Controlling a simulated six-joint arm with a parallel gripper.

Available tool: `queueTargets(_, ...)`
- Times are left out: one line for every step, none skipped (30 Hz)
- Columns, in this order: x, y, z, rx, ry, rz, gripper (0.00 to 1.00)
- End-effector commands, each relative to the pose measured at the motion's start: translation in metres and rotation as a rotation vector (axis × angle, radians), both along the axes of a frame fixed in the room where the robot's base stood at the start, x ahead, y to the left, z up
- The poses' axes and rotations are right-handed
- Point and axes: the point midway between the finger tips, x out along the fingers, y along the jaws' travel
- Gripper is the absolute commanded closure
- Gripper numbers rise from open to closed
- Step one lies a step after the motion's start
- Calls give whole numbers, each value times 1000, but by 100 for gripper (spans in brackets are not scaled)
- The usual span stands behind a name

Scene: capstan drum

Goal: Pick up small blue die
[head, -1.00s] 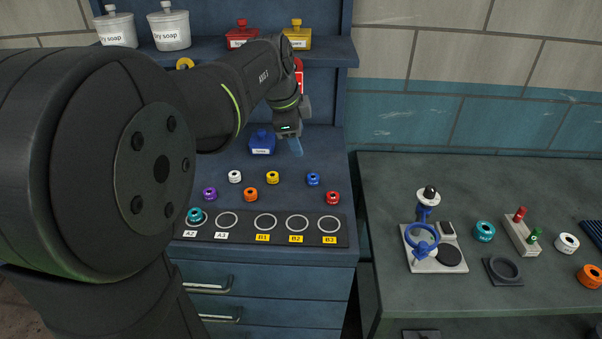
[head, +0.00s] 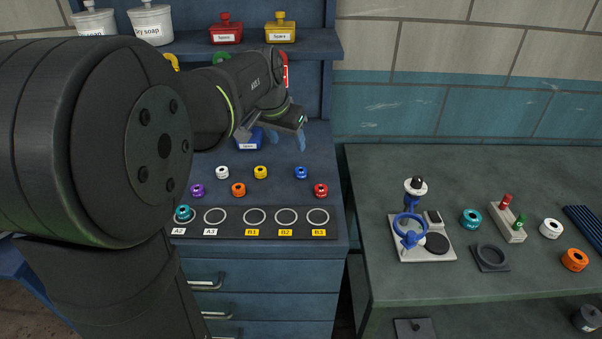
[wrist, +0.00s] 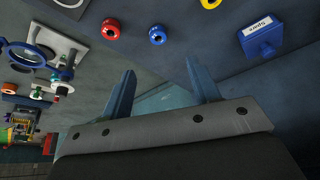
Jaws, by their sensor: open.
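The small blue die (head: 301,172) is a ring-shaped piece with a dark centre, standing on the blue bench top behind the red die (head: 321,190). In the wrist view the blue die (wrist: 157,35) is at the top, beyond my fingertips and between the red die (wrist: 111,28) and a yellow one. My gripper (head: 287,138) is open and empty, above the back of the bench, behind the blue die and slightly left of it. Its two blue fingers (wrist: 160,75) are spread apart in the wrist view and touch no die.
White, yellow (head: 261,172), purple and orange (head: 238,190) dies stand nearby. A dark strip with ring slots (head: 332,227) runs along the front edge; a teal die sits at A2. A blue lidded box (head: 249,141) stands beside my gripper. A shelf (head: 190,49) is above.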

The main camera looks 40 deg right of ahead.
Motion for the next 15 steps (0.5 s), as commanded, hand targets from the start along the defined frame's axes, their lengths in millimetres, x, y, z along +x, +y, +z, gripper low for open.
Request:
queueTargets(1,-4,-13,5,3,-2,44)
queueTargets(1,-7,-19,4,3,-2,44)
queueTargets(2,-10,-27,4,3,-2,44)
queueTargets(3,-12,-33,4,3,-2,44)
queueTargets(4,-15,-39,4,3,-3,44)
queueTargets(5,-18,-47,3,2,-3,44)
queueTargets(6,-20,-52,4,3,-3,44)
queueTargets(6,-22,-57,3,1,-2,44)
queueTargets(7,-24,-63,4,1,-2,44)
queueTargets(8,-26,-67,4,1,-2,44)
queueTargets(8,-28,-70,3,1,-2,44)
queueTargets(9,-29,-74,2,1,-2,44)
queueTargets(9,-30,-76,2,1,-2,44)
queueTargets(9,-31,-78,2,1,-2,44)
queueTargets(9,-31,-79,1,0,-2,44)
